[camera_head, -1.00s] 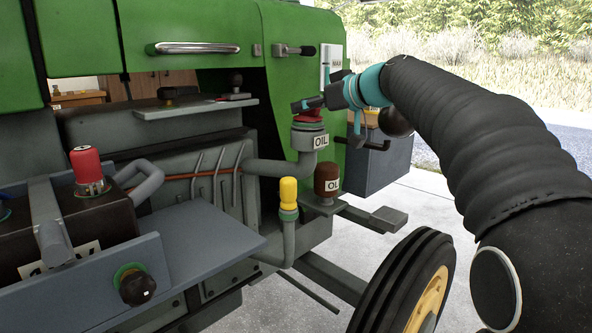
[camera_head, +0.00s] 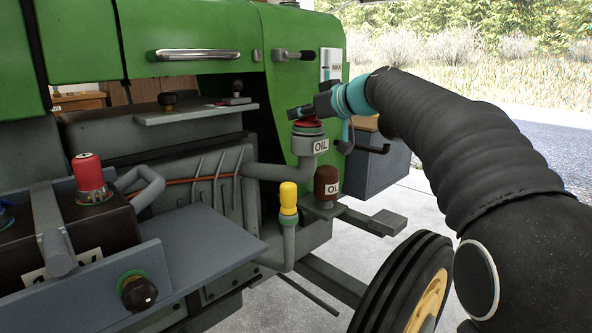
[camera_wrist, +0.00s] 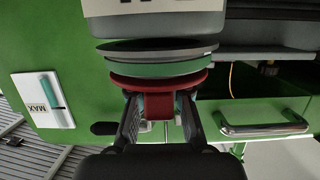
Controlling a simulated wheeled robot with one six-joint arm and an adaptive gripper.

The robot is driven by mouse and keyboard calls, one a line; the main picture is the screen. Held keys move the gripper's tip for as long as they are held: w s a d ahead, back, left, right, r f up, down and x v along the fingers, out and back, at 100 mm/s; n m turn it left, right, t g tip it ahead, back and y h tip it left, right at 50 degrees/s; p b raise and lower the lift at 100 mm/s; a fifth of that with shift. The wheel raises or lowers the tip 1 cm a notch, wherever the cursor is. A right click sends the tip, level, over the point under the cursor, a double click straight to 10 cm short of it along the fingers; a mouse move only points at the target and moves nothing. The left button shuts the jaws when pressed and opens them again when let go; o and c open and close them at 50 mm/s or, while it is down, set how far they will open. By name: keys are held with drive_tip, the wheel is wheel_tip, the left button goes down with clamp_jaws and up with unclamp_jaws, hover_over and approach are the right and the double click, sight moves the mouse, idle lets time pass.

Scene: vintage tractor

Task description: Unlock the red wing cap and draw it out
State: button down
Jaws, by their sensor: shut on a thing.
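The red wing cap (camera_head: 307,124) sits on top of the grey filler neck (camera_head: 305,146) labelled OIL, at the centre right of the head view. In the wrist view the cap (camera_wrist: 157,82) shows as a red disc with a red wing (camera_wrist: 157,106) standing out from it. My gripper (camera_head: 300,112) lies level over the cap. In the wrist view my gripper (camera_wrist: 157,112) has one finger on each side of the wing and is shut on it. The cap's disc lies beside a green ring (camera_wrist: 160,67) at the neck. The wing is mostly hidden in the head view.
A yellow-capped pipe (camera_head: 288,199) and a brown OL-marked cap (camera_head: 327,182) stand below the neck. A grey shelf (camera_head: 190,114) is to the left, and a T-handle (camera_head: 293,54) is above. The green panel (camera_head: 275,90) stands close behind.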

drive_tip(key=c, duration=1.7)
unclamp_jaws()
drive_tip(key=shift+c, duration=0.2)
clamp_jaws()
drive_tip(key=shift+m+h+b, duration=0.3)
drive_tip(key=shift+w+d+m+t+h, duration=0.1)
drive_tip(key=shift+m+t+h, duration=0.4)
drive_tip(key=shift+t, duration=0.1)
